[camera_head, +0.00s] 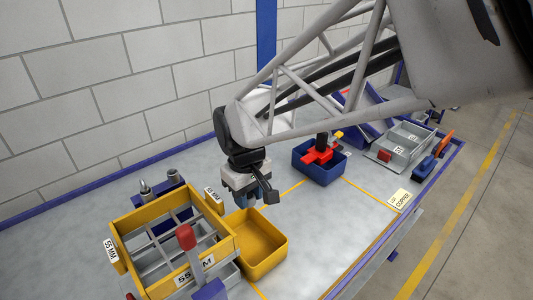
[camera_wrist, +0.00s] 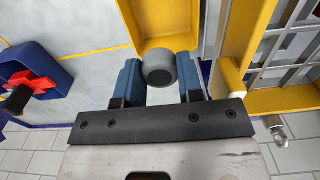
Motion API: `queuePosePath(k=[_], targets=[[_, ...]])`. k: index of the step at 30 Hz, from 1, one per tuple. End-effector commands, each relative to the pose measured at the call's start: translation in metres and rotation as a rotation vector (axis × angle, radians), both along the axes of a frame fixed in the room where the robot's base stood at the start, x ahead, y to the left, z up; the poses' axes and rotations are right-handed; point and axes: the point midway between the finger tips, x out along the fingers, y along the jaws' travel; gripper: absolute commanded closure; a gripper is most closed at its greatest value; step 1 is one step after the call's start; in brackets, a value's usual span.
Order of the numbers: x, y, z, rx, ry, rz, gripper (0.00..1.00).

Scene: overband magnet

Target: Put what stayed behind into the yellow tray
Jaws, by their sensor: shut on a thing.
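My gripper (camera_head: 252,197) is shut on a dark grey cylinder (camera_wrist: 159,66), which shows between the two blue fingers in the wrist view. In the head view the fingers hide the cylinder. The empty yellow tray (camera_head: 262,268) stands just in front of and below my gripper. In the wrist view the tray (camera_wrist: 164,12) lies beyond the cylinder, which overlaps its near edge in the picture. I cannot tell how high the cylinder is above it. To the left stands a yellow-framed grid (camera_head: 128,228) labelled 55 MM, with no loose piece clearly visible on its bars.
A red-handled lever (camera_head: 186,237) rises at the grid's front. A blue bin (camera_head: 322,174) with a red object (camera_head: 318,153) stands to the right. Bench between tray and blue bin is clear.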

Motion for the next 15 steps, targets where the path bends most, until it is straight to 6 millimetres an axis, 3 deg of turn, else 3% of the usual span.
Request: queuePosePath(k=[10,15], targets=[[0.000,0.000,-0.001,0.000,0.000,0.001,0.89],[0.000,0.000,-0.010,-0.001,0.001,0.000,0.89]])
